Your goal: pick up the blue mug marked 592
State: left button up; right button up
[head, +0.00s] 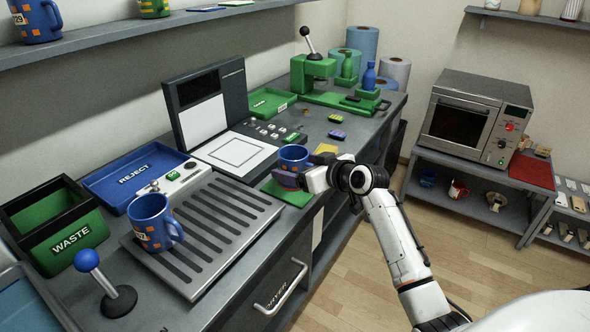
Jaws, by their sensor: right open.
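A blue mug (294,156) with orange marks stands on a green mat (290,193) near the counter's front edge. My right gripper (305,167) is open at this mug, with one finger in front of its lower part and the other near its right side. I cannot tell whether they touch it. Another blue mug (150,222) with orange patches stands on the slatted rack, and a third blue mug (33,20) is on the upper shelf. The number 592 is not readable on any mug. My left gripper is not in view.
A blue REJECT tray (112,188), a green WASTE bin (62,248) and a blue-knobbed lever (118,300) are at left. The slatted rack (235,212) fills the front. A green press (318,85) stands behind, and an oven (470,118) stands right. Floor between is clear.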

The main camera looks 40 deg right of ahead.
jog(key=shift+x, duration=0.9)
